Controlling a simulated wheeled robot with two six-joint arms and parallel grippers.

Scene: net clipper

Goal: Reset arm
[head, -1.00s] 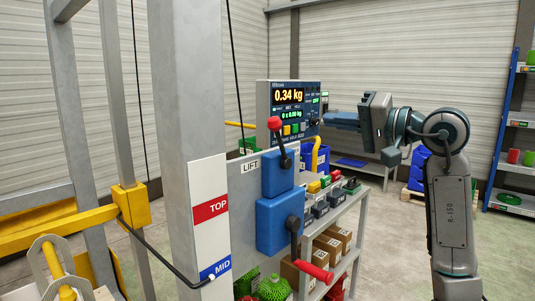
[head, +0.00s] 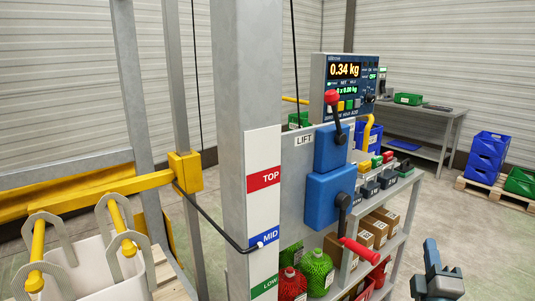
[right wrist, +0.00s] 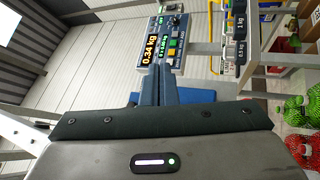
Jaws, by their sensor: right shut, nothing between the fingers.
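My right gripper (head: 431,252) shows low at the right of the head view, beside the shelf rack and apart from it. In the right wrist view its dark blue fingers (right wrist: 150,88) are together with nothing between them, pointing toward the scale display (right wrist: 160,45). My left gripper is in neither view. The lift post has a red-knobbed lever (head: 332,98) and a red-handled crank (head: 360,250) on blue boxes. The black pointer's tip (head: 260,245) is at the MID label (head: 265,240).
The scale display (head: 346,75) reads 0.34 kg. The shelf rack (head: 398,245) holds weights, cartons and red and green nets. A white bag (head: 95,280) hangs from yellow bars at left. Blue crates (head: 486,158) stand on a pallet at right.

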